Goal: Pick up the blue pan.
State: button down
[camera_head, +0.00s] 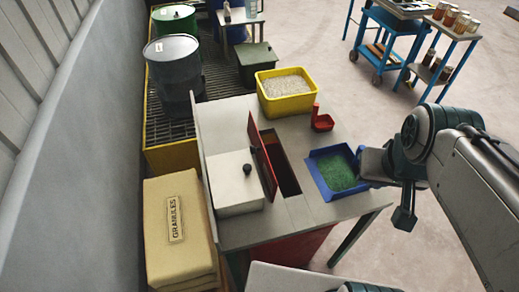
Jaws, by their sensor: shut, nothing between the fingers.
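The blue pan (315,172) is a shallow open tray with green granules (336,173) in it. It sits at the right front of the grey workbench, close to the edge. My gripper (362,163) is at the pan's right side, reaching in from the right. It is shut with nothing held. Its fingertips are small and partly hidden at the pan's right rim, so I cannot tell whether they touch it.
Left of the pan is an open slot with a raised red lid (263,158) beside a white box (236,184). Behind stand a red scoop (321,121) and a yellow bin (283,104) of pale granules. A granules sack (177,225) lies at left.

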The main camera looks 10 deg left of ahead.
aim_at(334, 171)
jog(key=k, duration=1.25)
jog(key=z, duration=0.7)
jog(key=i, duration=1.3)
jog(key=u, duration=0.7)
jog(key=i, duration=0.35)
jog(key=u, duration=0.3)
